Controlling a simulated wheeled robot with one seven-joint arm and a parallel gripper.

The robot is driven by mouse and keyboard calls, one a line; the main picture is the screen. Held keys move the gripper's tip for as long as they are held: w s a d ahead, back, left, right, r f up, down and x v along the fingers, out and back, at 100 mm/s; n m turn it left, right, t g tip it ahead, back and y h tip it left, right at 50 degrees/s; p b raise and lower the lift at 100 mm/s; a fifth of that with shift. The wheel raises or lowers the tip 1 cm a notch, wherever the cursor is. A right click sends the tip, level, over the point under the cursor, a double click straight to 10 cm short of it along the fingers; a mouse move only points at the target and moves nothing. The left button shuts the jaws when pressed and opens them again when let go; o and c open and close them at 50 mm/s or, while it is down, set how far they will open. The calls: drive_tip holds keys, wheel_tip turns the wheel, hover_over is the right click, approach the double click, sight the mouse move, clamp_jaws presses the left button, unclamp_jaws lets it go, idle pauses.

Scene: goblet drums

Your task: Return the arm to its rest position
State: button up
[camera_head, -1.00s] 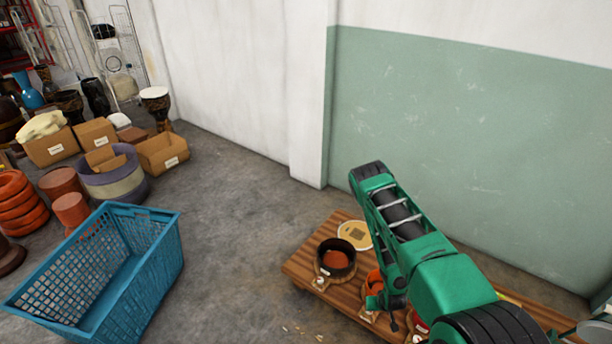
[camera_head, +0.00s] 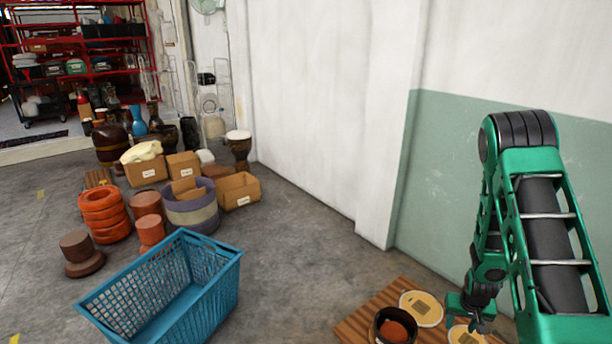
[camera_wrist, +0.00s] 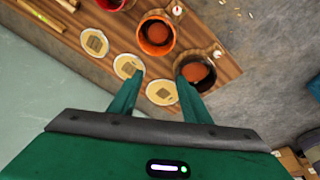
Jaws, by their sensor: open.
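My green arm (camera_head: 545,225) shows at the right of the head view, folded at a high elbow with its forearm hanging down. My gripper (camera_head: 474,318) hangs over the wooden board near the bottom edge. In the wrist view my gripper (camera_wrist: 160,102) has its two green fingers apart with nothing held between them. Beyond the fingers lie a pale round disc (camera_wrist: 161,93) and a dark bowl (camera_wrist: 196,73) with reddish-brown contents, both on the board. Whether the fingertips touch anything is not shown, but they look clear of it.
The wooden board (camera_head: 362,322) carries bowls and pale discs, including an orange bowl (camera_wrist: 155,35). A blue basket (camera_head: 170,295) stands on the floor left of it. Boxes, orange rings (camera_head: 103,215) and drums stand farther back. A wall (camera_head: 400,120) rises behind my arm.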

drive_tip(key=s+a+r+m+g, duration=0.1)
drive_tip(key=s+r, duration=0.5)
drive_tip(key=r, duration=0.6)
drive_tip(key=s+r, duration=0.5)
drive_tip(key=r, duration=0.8)
drive_tip(key=s+a+r+y, duration=0.1)
drive_tip(key=s+a+r, duration=0.2)
drive_tip(key=s+r, duration=0.3)
drive_tip(key=s+a+r+m+g+y, duration=0.1)
drive_tip(key=s+a+r, duration=0.2)
drive_tip(key=s, duration=1.2)
wheel_tip(320, 180, up, 3)
drive_tip(key=shift+a+r+m+g, duration=0.1)
drive_tip(key=shift+a+m+g, duration=0.1)
drive_tip(key=shift+m+g, duration=0.1)
drive_tip(key=shift+w+f, duration=0.25)
drive_tip(key=shift+w, duration=0.4)
